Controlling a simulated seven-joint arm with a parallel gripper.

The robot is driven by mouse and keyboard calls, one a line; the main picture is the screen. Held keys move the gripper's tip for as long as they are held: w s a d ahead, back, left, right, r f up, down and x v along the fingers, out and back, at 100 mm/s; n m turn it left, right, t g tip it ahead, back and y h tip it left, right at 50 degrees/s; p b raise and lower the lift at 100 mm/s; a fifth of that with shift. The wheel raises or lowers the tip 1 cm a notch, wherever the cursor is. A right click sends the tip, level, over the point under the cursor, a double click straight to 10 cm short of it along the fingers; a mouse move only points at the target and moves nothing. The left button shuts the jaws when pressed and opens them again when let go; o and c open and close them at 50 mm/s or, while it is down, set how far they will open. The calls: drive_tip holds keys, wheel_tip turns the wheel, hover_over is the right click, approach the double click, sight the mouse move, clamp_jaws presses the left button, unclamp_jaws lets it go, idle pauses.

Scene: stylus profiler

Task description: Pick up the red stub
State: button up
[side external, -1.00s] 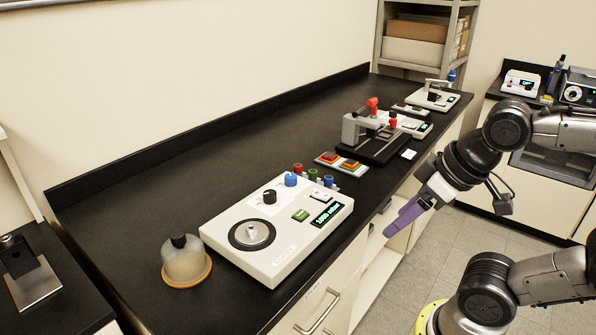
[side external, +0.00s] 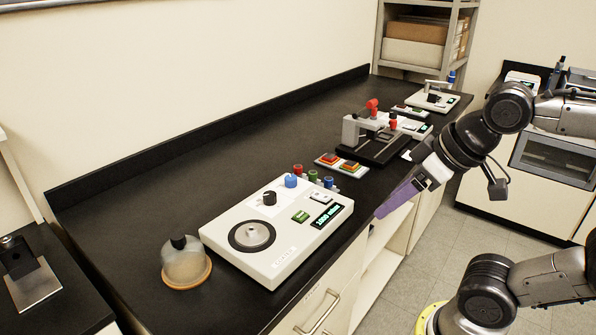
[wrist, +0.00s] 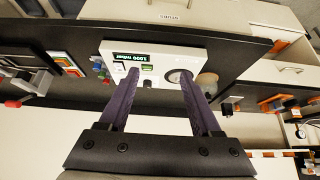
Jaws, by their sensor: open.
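The red stub (side external: 298,169) stands in a short row with a green stub (side external: 313,175) and a blue stub (side external: 328,181), just behind the white control unit (side external: 262,263). The unit hides part of the row.
A domed cover (side external: 185,264) sits at the near left. The back of the black counter (side external: 190,170) is clear.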

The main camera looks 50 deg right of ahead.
drive_tip(key=w+d+r+m, duration=0.1)
drive_tip(key=w+d+r, duration=0.2)
drive_tip(key=w+r, duration=0.65)
drive_tip(key=m+g+h, duration=0.2)
drive_tip(key=m, duration=0.2)
hover_over(298, 166)
drive_tip(key=s+a, duration=0.2)
drive_tip(key=s, duration=0.1)
wheel_tip(298, 166, down, 21)
drive_tip(key=shift+n, duration=0.3)
drive_tip(key=shift+d+x, duration=0.15)
drive_tip(key=shift+x, duration=1.35)
drive_tip(key=shift+d+x, duration=0.15)
drive_tip(key=shift+x, duration=1.35)
drive_tip(key=shift+w+r, duration=0.1)
drive_tip(key=shift+c, duration=0.3)
clamp_jaws()
